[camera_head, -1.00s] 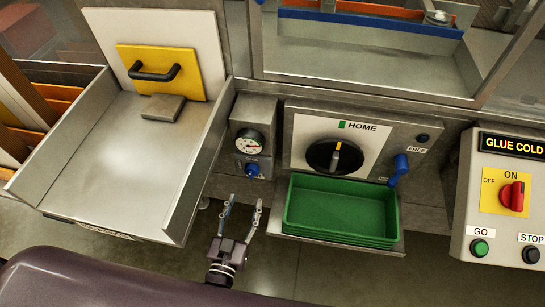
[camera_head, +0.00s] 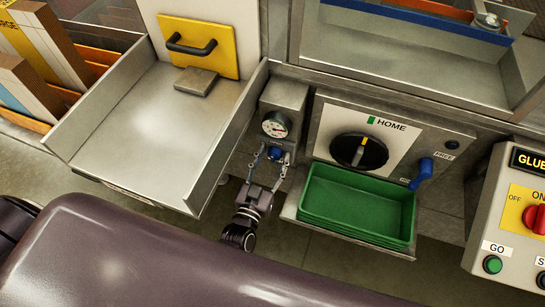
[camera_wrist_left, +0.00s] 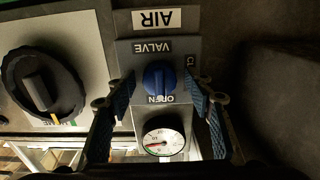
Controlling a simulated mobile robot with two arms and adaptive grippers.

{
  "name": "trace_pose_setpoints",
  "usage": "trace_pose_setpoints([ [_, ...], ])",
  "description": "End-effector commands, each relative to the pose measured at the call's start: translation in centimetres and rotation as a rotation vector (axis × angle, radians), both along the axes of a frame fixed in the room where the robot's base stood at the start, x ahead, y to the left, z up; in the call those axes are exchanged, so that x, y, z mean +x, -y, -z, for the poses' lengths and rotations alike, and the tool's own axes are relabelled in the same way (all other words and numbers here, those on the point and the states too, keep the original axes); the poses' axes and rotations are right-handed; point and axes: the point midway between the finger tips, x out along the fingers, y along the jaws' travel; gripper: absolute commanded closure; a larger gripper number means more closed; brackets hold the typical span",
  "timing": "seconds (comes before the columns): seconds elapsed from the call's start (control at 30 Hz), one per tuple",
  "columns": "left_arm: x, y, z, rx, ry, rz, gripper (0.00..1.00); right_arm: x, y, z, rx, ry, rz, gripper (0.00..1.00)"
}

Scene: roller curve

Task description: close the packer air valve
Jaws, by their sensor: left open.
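The packer air valve is a blue knob (camera_head: 275,153) on a grey box below a round gauge (camera_head: 275,124). In the left wrist view, which shows the box upside down, the knob (camera_wrist_left: 159,78) sits between the VALVE and OPEN labels, with its ridge in line with OPEN. A label starting with C at its side is partly hidden by a finger. My left gripper (camera_head: 274,160) is open, with one fingertip on either side of the knob in the picture. In the wrist view, gaps show between the fingers (camera_wrist_left: 160,92) and the knob. My right gripper is out of view.
A metal tray (camera_head: 150,140) with raised sides stands left of the valve box. To the right are a HOME panel with a black dial (camera_head: 359,151), a blue lever (camera_head: 421,172), green trays (camera_head: 357,205) and a control box (camera_head: 500,225).

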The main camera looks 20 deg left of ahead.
Motion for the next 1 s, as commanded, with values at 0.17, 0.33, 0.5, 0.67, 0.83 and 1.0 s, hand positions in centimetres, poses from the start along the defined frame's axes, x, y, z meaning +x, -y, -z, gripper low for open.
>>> trace_pose_setpoints([
  [0.17,-0.01,0.02,0.01,-0.001,0.000,0.000,0.57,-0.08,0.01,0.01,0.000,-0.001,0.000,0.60],
  [0.33,-0.02,0.02,0.00,-0.001,0.000,0.000,0.76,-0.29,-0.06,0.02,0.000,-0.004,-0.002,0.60],
  [0.5,-0.03,0.02,0.00,-0.001,0.000,0.000,0.94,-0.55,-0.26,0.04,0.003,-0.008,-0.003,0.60],
  [0.67,-0.03,0.02,0.00,-0.009,0.000,0.000,0.94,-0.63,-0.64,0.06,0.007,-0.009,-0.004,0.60],
  [0.83,-0.04,0.02,0.02,-0.055,-0.002,0.000,0.94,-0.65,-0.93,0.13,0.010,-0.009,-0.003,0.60],
  [1.0,-0.04,0.02,0.05,-0.155,-0.005,0.001,0.94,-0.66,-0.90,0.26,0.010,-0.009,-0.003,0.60],
])
